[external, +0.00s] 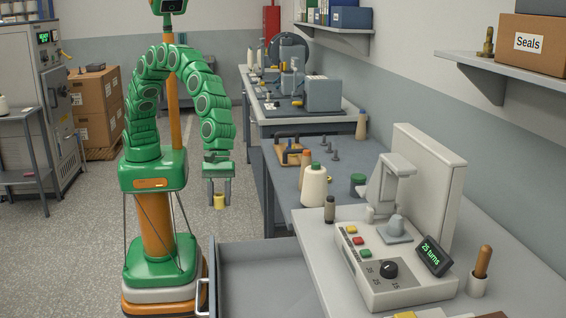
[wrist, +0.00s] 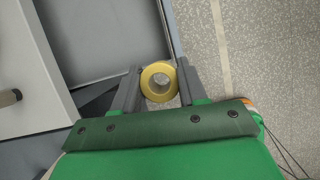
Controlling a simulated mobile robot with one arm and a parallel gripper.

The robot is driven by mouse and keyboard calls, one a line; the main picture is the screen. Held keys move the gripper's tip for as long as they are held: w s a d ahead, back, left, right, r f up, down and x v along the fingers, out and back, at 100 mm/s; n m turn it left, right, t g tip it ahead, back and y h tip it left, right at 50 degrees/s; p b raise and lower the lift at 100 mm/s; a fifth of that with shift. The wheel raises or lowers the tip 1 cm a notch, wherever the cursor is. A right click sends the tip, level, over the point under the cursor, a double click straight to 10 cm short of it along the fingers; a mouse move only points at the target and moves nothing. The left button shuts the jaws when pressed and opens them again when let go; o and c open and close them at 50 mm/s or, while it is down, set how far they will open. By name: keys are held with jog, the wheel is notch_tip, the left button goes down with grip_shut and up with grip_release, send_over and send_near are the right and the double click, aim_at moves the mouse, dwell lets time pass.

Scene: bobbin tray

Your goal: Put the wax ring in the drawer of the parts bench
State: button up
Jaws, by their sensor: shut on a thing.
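The wax ring (wrist: 147,83) is a yellow ring with a hole through its middle. My gripper (wrist: 158,84) is shut on it, one finger on each side. In the external view the ring (external: 218,203) hangs at the tips of my downward-pointing gripper (external: 218,195). The drawer (external: 262,275) of the parts bench is pulled open at the bottom, and its visible grey floor is bare. In the wrist view the drawer (wrist: 95,35) lies up and left of the ring, with its edge close to the ring. The ring is held above, and looks outside the drawer.
The drawer handle (external: 202,297) sticks out near my base. Speckled floor (external: 240,150) is clear beside the bench.

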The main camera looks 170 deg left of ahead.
jog(key=f, duration=0.5)
jog(key=w+f, duration=0.1)
jog(key=f, duration=0.2)
jog(key=shift+a, duration=0.3)
jog(key=w+a+f, duration=0.1)
jog(key=w+f, duration=0.1)
jog(key=w, duration=0.1)
jog(key=w+a+f, duration=0.2)
jog(key=w+f, duration=0.1)
jog(key=w+a+f, duration=0.2)
jog(key=w, duration=0.2)
jog(key=shift+f, duration=0.3)
jog(key=shift+w+a+f, duration=0.25)
jog(key=shift+w+f, duration=0.2)
jog(key=shift+w, duration=0.05)
jog(key=shift+f, duration=0.1)
jog(key=shift+w+f, duration=0.15)
jog(key=shift+w+a+f, duration=0.1)
jog(key=shift+f, duration=1.6)
